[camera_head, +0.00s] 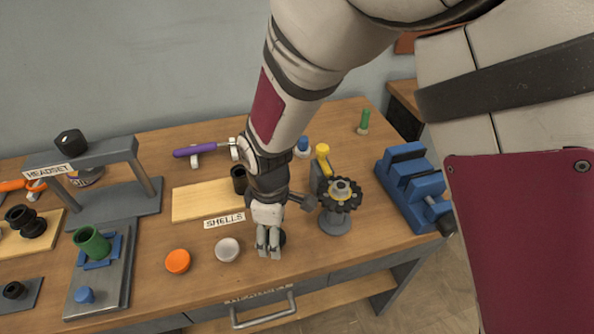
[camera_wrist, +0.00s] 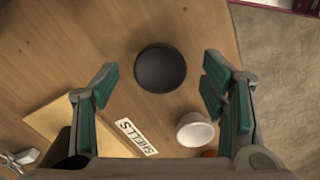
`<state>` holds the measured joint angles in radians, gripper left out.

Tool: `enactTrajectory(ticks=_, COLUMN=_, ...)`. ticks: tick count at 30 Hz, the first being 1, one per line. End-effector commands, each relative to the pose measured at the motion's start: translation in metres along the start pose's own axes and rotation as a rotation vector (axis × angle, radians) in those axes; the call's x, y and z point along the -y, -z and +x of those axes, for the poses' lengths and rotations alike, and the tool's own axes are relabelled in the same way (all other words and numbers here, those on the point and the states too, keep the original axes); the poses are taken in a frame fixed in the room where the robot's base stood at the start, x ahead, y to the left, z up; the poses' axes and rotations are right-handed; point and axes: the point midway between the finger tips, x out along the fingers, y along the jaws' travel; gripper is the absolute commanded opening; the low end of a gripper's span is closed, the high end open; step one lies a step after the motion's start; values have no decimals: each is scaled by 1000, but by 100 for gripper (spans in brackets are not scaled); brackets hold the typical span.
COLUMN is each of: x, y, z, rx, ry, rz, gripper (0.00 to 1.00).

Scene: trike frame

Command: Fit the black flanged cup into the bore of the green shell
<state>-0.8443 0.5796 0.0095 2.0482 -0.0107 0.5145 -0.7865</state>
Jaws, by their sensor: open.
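The green shell (camera_head: 92,243) sits tilted in a blue cradle on a grey fixture at the left in the head view; its round bore opening faces up. A round black piece, which looks like the black flanged cup (camera_wrist: 160,67), lies on the table between and beyond my fingers in the wrist view. In the head view only its edge (camera_head: 282,238) shows behind my fingers. My gripper (camera_head: 268,252) points down over it, open and empty; its fingers (camera_wrist: 160,85) stand apart on either side in the wrist view.
A white cup (camera_head: 227,249) and an orange cup (camera_head: 178,261) lie left of my gripper. Behind is a wooden board (camera_head: 190,202) with a black cylinder (camera_head: 239,179). A gear stand (camera_head: 336,218) and blue vise (camera_head: 408,190) are right. The headset stand (camera_head: 105,155) rises behind the shell.

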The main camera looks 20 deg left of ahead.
Motion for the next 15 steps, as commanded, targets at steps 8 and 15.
enactTrajectory(ticks=8, x=0, y=0, z=14, rx=0, ry=-1, rz=-2, gripper=66)
enactTrajectory(ticks=15, x=0, y=0, z=14, rx=-1, ry=-1, rz=-1, gripper=39)
